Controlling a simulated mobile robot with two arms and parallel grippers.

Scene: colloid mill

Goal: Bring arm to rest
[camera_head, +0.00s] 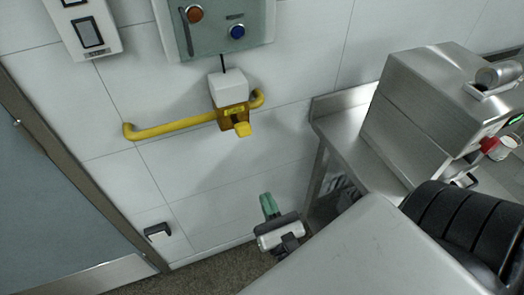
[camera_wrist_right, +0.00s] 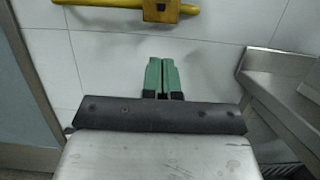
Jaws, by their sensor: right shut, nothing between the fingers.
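My right gripper (camera_head: 268,204) has green fingers and shows at the lower middle of the head view, in front of the white tiled wall and above the floor. In the right wrist view its two green fingers (camera_wrist_right: 161,76) lie side by side, shut with nothing between them. It touches nothing that I can see. The black and silver wrist sits just below the fingers. My left gripper is in neither view.
A yellow handrail (camera_head: 165,130) with a yellow and white box (camera_head: 230,92) is on the wall, under a control panel (camera_head: 215,25). A steel table (camera_head: 345,135) with a steel machine (camera_head: 420,115) stands right. A grey door (camera_head: 55,200) is at left.

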